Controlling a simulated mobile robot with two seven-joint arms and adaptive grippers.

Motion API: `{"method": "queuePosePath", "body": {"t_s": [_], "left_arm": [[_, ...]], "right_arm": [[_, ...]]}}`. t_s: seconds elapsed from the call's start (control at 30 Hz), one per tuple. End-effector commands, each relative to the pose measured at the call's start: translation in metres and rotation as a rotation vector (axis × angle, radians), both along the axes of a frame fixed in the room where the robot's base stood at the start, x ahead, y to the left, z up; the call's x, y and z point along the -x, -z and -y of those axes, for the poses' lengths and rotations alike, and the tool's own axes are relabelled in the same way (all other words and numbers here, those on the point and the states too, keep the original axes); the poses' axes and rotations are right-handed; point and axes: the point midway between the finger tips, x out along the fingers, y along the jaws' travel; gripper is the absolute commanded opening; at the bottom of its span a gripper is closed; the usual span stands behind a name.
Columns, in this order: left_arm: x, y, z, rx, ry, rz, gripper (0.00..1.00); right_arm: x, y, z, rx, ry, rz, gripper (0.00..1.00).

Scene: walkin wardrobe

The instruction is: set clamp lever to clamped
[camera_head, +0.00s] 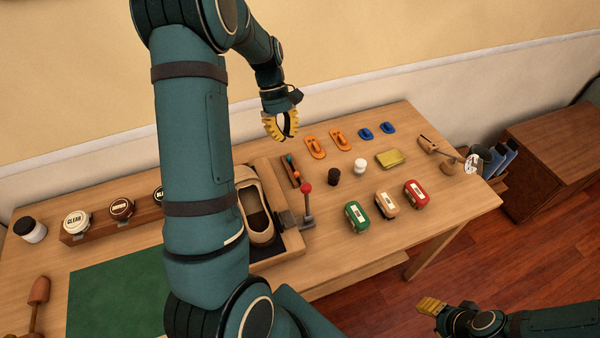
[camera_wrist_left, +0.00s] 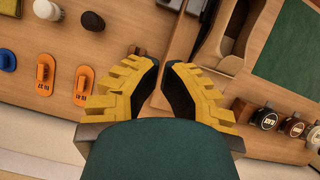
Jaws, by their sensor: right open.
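The clamp lever (camera_head: 307,203) has a red ball knob on a short shaft and stands nearly upright on a grey base. It is beside the shoe fixture (camera_head: 283,256), which holds a light shoe (camera_head: 260,222). My left gripper (camera_head: 281,137) is above the back of the bench, behind the lever and apart from it. In the left wrist view its yellow fingers (camera_wrist_left: 165,64) hold nothing, with their tips close together and a narrow gap between them. My right gripper (camera_head: 420,305) is open and empty at lower right, off the bench. My left arm hides part of the shoe fixture.
Polish tins (camera_head: 76,221) stand at left behind a green mat (camera_head: 115,290). Green, cream and red brushes (camera_head: 386,203), small bottles, a yellow sponge (camera_head: 390,158) and orange and blue pieces lie right of the lever. A wooden cabinet (camera_head: 550,150) stands at right.

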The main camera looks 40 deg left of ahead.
Motion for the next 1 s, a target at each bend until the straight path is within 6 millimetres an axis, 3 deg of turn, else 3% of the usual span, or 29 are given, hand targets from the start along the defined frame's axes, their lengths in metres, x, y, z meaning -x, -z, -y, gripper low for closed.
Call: {"method": "queuePosePath", "body": {"t_s": [0.27, 0.7, 1.0], "left_arm": [[0.003, 0.017, 0.007, 0.002, 0.001, -0.003, 0.00], [0.016, 0.093, 0.040, 0.002, 0.001, -0.003, 0.00], [0.025, 0.084, 0.073, 0.001, 0.001, 0.000, 0.00]], "right_arm": [[0.001, 0.003, 0.000, 0.000, -0.002, -0.002, 0.47], [0.004, 0.013, -0.001, -0.002, -0.008, -0.009, 0.47], [0.004, 0.011, -0.001, -0.002, -0.007, -0.009, 0.47]]}}
